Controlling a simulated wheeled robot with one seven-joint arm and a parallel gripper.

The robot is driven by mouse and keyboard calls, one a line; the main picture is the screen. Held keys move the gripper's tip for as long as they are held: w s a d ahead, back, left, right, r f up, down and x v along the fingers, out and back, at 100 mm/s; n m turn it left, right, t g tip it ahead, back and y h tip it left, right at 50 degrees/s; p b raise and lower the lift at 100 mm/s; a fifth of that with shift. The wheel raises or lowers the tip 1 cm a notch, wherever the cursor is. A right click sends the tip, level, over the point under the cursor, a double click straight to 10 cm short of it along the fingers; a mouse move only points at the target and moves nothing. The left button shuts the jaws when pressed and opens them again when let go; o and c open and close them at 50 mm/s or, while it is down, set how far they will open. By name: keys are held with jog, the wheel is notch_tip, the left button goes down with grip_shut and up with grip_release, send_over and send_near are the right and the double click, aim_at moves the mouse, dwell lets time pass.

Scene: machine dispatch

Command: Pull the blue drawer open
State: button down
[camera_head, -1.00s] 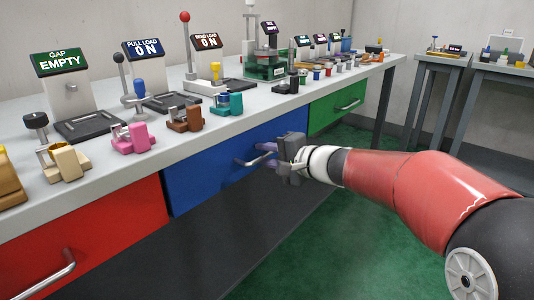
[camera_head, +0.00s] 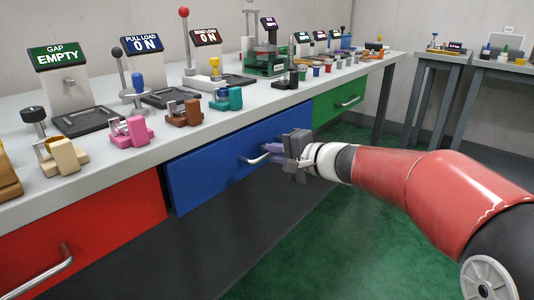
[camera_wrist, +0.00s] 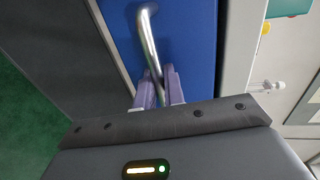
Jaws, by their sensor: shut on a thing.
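The blue drawer (camera_head: 212,172) is in the middle of the bench front in the head view, its front standing slightly out from the bench. It also fills the upper middle of the wrist view (camera_wrist: 190,45). Its silver bar handle (camera_head: 256,159) shows in the wrist view (camera_wrist: 148,40), running down between my fingers. My gripper (camera_head: 278,151) is shut on the handle near one end, with purple fingers on either side of the bar in the wrist view (camera_wrist: 158,90).
A red drawer (camera_head: 90,235) is to the left and a green drawer (camera_head: 337,101) to the right, both shut. The bench top (camera_head: 150,155) carries several small coloured fixtures and display stands. Green floor (camera_head: 310,240) is clear before the bench.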

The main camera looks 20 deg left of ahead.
jog(key=f+b+v, duration=0.2)
jog(key=b+v, duration=0.2)
jog(key=v, duration=0.8)
jog(key=d+f+b+v, duration=0.1)
jog(key=f+b+v, duration=0.2)
jog(key=v, duration=0.9)
jog(key=shift+s+b, duration=0.35)
jog(key=shift+b, duration=0.65)
jog(key=shift+d+f, duration=0.1)
jog(key=c, duration=1.6)
grip_release()
jog(key=shift+c, duration=0.2)
jog(key=v, duration=0.7)
jog(key=shift+s+d+p, duration=0.2)
jog(key=shift+d+p, duration=0.1)
